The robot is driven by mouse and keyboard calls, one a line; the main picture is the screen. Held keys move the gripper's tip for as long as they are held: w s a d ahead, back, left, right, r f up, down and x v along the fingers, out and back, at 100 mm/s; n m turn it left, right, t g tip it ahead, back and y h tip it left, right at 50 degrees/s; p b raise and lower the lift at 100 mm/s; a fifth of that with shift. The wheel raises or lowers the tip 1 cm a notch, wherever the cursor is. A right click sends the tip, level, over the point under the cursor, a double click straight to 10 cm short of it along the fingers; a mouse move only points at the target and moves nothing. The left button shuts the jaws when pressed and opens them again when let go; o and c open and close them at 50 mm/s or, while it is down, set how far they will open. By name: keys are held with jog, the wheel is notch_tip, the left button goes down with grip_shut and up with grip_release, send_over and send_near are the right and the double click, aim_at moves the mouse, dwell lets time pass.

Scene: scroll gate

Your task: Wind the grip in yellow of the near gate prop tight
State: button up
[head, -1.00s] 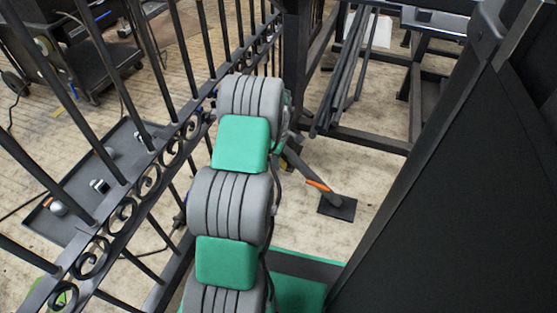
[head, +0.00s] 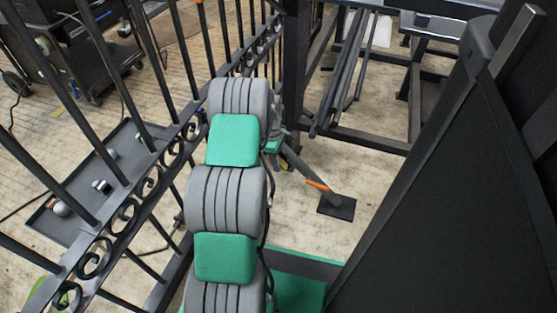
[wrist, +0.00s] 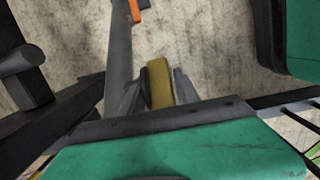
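The yellow grip (wrist: 160,84) shows in the wrist view, just beyond the edge of my green wrist housing. My gripper (wrist: 160,88) has one grey finger on each side of it, close against its sides, and looks shut on it. The near gate prop is a grey slanting tube (wrist: 118,55) with an orange part (wrist: 138,8). In the head view the prop (head: 296,163) runs down to a dark foot plate (head: 337,207) on the floor.
The black gate (head: 155,185) with bars and scrolls stands along the left of my arm. A dark post (head: 297,70) stands beyond my gripper. A metal rack (head: 375,135) is behind it. A large dark panel (head: 430,200) fills the right. A grey tray (head: 75,220) lies past the gate.

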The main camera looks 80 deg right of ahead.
jog(key=shift+r, duration=0.1)
jog(key=r+p, duration=0.1)
jog(key=r, duration=0.1)
jog(key=r+p, duration=0.1)
jog(key=r, duration=0.2)
jog(key=w+r+p, duration=0.1)
jog(key=r, duration=0.1)
jog(key=shift+r+p, duration=0.25)
jog(key=shift+p, duration=0.05)
